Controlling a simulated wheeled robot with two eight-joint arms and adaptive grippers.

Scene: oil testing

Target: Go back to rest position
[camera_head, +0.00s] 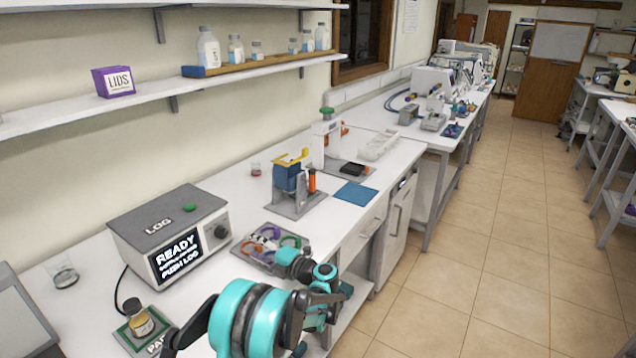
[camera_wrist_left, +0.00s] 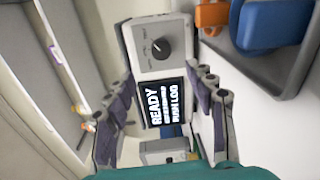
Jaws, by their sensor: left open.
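My left arm, with teal joints, comes in at the bottom of the head view, in front of the workbench (camera_head: 85,250). My left gripper (camera_wrist_left: 165,100) is open and empty in the left wrist view, its jointed fingers apart. The grey-and-white LOG box (camera_head: 168,232) stands on the bench beyond the arm; its screen reads READY and PUSH LOG. It also shows in the left wrist view (camera_wrist_left: 158,66), framed between the fingers but apparently beyond them. My right gripper does not show.
A tray of coloured rings (camera_head: 270,248) lies close to the arm. A small jar (camera_head: 140,321) stands on a green pad at lower left. A blue-and-yellow device (camera_head: 292,180) and a blue mat (camera_head: 355,193) are farther along. The tiled floor (camera_head: 500,230) at right is clear.

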